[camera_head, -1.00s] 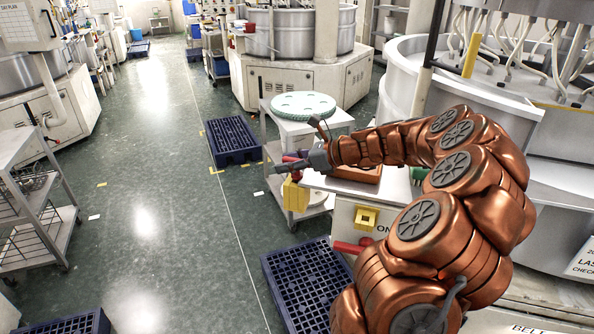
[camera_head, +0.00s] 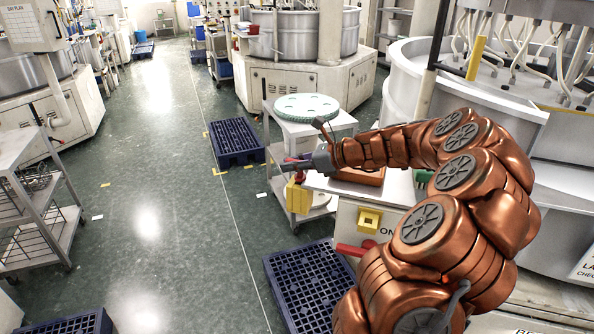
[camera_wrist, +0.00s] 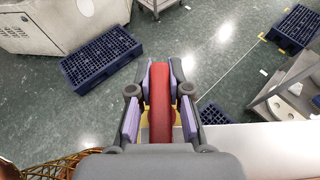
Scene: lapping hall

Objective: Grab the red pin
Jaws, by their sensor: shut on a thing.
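The red pin (camera_wrist: 160,105) lies lengthwise between the two fingers in the wrist view, with red showing past the fingertips. My gripper (camera_wrist: 160,85) is shut on it, one grey-and-violet finger on each side. In the head view my gripper (camera_head: 292,165) is at the left corner of the white cabinet, and a little of the red pin (camera_head: 300,175) shows below it. A yellow block (camera_head: 297,197) is just under the pin on the cabinet's side. The pin's near end is hidden behind my gripper's body in the wrist view.
The white cabinet (camera_head: 350,210) carries a yellow socket (camera_head: 369,220) and a red handle (camera_head: 352,249). An orange-brown tray (camera_head: 360,177) lies on top. A trolley with a green disc (camera_head: 306,107) stands behind.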

